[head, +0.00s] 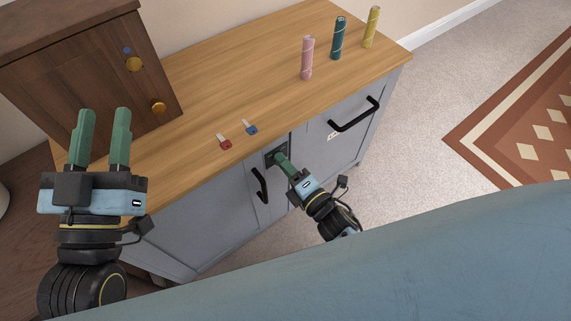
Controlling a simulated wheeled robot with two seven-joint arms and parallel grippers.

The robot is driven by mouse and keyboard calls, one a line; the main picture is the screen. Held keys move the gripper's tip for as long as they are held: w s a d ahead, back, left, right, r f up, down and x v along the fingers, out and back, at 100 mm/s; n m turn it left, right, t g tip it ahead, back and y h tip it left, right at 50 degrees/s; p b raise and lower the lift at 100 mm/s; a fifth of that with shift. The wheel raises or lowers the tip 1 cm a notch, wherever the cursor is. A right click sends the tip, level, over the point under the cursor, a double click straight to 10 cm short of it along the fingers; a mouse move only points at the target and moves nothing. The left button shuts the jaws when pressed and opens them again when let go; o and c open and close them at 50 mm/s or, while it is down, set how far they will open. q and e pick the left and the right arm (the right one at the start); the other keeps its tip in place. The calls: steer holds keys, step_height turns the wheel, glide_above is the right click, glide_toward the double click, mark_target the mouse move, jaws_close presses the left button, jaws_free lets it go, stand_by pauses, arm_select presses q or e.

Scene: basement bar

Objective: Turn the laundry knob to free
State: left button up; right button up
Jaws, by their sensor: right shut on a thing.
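A small dark square plate (269,158) sits high on the front of the grey cabinet (215,215). My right gripper (281,158) reaches this plate with its green fingers and is shut on the knob there. The fingers hide the knob, so its turn and any markings cannot be read. My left gripper (103,112) is open and empty, with its two green fingers apart, in front of the dark wooden box at the left.
The wooden box (60,70) has two brass knobs. A red key-like piece (224,142) and a blue one (250,127) lie near the countertop edge. Pink (307,58), teal (338,38) and yellow (371,27) cylinders stand at the far end. Black handles (354,114) stick out from the cabinet.

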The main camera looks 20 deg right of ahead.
arm_select(q)
steer(key=shift+r, duration=0.2)
arm_select(e)
steer(key=o, duration=1)
steer(key=shift+c, duration=0.2)
arm_select(q)
steer(key=shift+f, duration=0.15)
steer(key=shift+a, duration=0.1)
step_height(320, 180, down, 13)
steer(key=s+a+g+y+p, duration=0.1)
steer(key=a+g+y+p, duration=0.1)
steer(key=g, duration=0.6)
steer(key=shift+s+a+g+y+p, duration=0.15)
steer(key=shift+a+g+y+p, duration=0.25)
steer(key=shift+y+p, duration=0.25)
arm_select(e)
steer(key=v, duration=1.3)
steer(key=shift+s, duration=0.2)
arm_select(q)
steer(key=shift+r, duration=0.2)
arm_select(e)
steer(key=shift+d, duration=0.1)
